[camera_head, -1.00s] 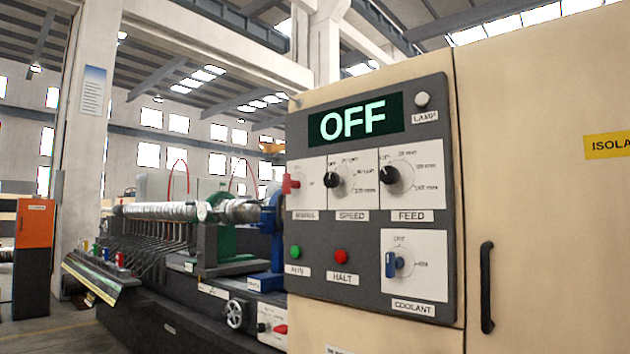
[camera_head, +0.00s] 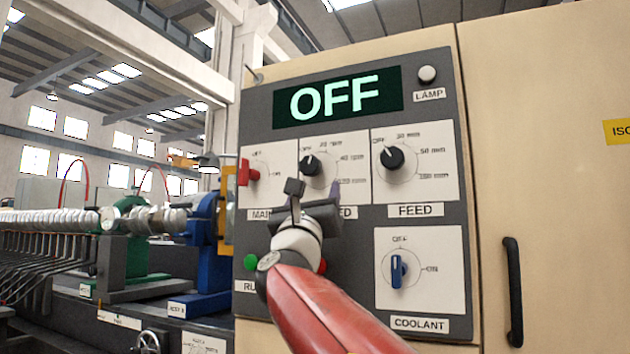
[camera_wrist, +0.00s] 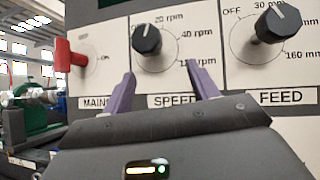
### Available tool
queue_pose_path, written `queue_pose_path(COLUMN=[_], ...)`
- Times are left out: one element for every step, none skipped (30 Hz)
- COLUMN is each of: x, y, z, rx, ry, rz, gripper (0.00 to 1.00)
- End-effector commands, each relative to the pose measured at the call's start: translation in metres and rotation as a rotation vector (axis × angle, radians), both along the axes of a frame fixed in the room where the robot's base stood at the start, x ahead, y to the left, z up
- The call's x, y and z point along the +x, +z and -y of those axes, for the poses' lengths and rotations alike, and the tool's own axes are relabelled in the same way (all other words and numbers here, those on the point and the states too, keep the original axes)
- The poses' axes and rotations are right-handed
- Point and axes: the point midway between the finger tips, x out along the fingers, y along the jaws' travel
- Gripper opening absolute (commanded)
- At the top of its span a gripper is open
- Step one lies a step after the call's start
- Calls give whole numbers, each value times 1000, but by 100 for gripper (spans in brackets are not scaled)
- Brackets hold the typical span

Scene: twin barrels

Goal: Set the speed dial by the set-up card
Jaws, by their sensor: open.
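The speed dial (camera_head: 312,164) is a black round knob with a white pointer mark, on a white plate of the grey control panel. Its pointer is turned up and slightly left, toward OFF; it also shows in the wrist view (camera_wrist: 147,40). Rpm marks run down its right side, the lowest partly hidden by a finger. My gripper (camera_head: 315,190) is open and empty in front of the panel, just below the dial. Its purple fingertips (camera_wrist: 160,70) spread either side of the dial's lower part, not closed on it. I cannot make out a set-up card.
The display (camera_head: 338,95) reads OFF. A red mains lever (camera_head: 248,172) sits left of the dial, the feed dial (camera_head: 392,158) right. A blue coolant switch (camera_head: 398,270) and a green button (camera_head: 250,262) are lower. A black door handle (camera_head: 513,290) stands right.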

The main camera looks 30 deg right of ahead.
Motion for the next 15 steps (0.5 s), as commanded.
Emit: queue_pose_path(x=[1, 1, 1, 2, 3, 4, 6, 9, 12, 15, 18, 22, 25, 27, 31], y=[8, 12, 17, 20, 23, 27, 31, 34, 39, 43, 47, 52, 55, 58, 62], z=[-8, -12, -16, -17, -17, -16, -15, -14, -11, -9, -7, -3, 0, 2, 4], rx=[-65, -97, -128, -143, -154, -163, -166, -168, -166, -167, -167, -166, -166, -165, -165], ry=[-26, -41, -53, -61, -68, -73, -75, -75, -75, -76, -75, -77, -76, -76, -76], rz=[-4, -8, -10, -12, -13, -14, -14, -16, -15, -15, -17, -15, -17, -16, -16], gripper=[59, 59, 59, 59, 59, 59, 59, 59, 59, 59, 59, 59, 59, 59, 59])
